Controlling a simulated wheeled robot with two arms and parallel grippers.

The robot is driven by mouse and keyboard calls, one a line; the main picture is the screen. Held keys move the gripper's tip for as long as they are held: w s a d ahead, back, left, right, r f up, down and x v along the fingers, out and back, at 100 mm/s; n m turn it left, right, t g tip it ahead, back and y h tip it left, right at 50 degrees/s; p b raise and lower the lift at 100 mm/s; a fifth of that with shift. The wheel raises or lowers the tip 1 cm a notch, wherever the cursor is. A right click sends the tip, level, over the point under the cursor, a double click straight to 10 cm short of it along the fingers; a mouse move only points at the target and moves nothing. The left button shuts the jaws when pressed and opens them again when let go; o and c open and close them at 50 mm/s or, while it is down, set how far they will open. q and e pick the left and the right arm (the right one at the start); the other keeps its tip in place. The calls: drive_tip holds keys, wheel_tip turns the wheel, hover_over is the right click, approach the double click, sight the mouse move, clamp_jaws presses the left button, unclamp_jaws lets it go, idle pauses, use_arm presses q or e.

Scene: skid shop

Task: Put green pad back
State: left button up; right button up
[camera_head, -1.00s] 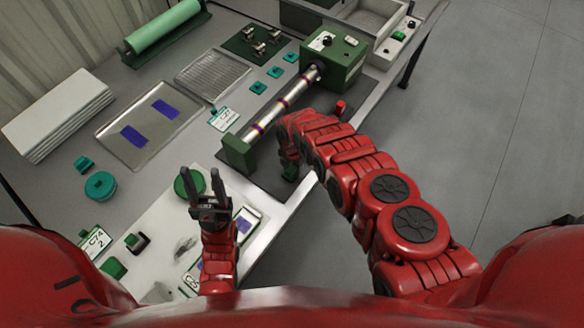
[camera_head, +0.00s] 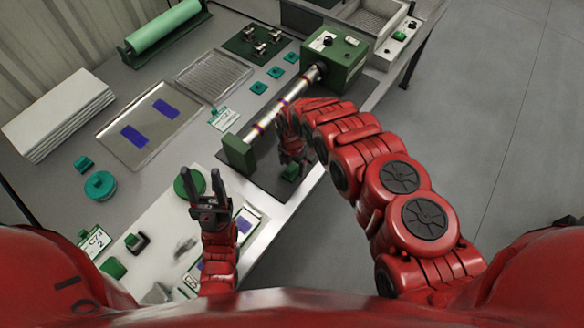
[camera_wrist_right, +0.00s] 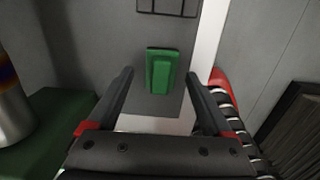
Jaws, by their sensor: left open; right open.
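A small green pad (camera_head: 291,172) lies on the dark grey mat below the roller, near the table's front edge. In the right wrist view the green pad (camera_wrist_right: 162,72) is a raised green block between and just beyond my fingertips. My right gripper (camera_wrist_right: 158,78) is open, its fingers on either side of the pad with gaps. In the head view my right gripper (camera_head: 292,153) points down over the mat, partly hidden by its own arm. My left gripper (camera_head: 204,182) is open and empty above the white board, beside a round green disc (camera_head: 190,183).
A metal roller (camera_head: 280,110) runs between a green end block (camera_head: 238,154) and a green motor box (camera_head: 335,62). A tray with purple patches (camera_head: 150,122), a white stack (camera_head: 58,115) and teal pieces (camera_head: 100,186) stand left. Open floor lies right.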

sight(292, 169)
wheel_tip(292, 169, up, 10)
drive_tip(key=shift+s+f, duration=0.25)
idle(0.6)
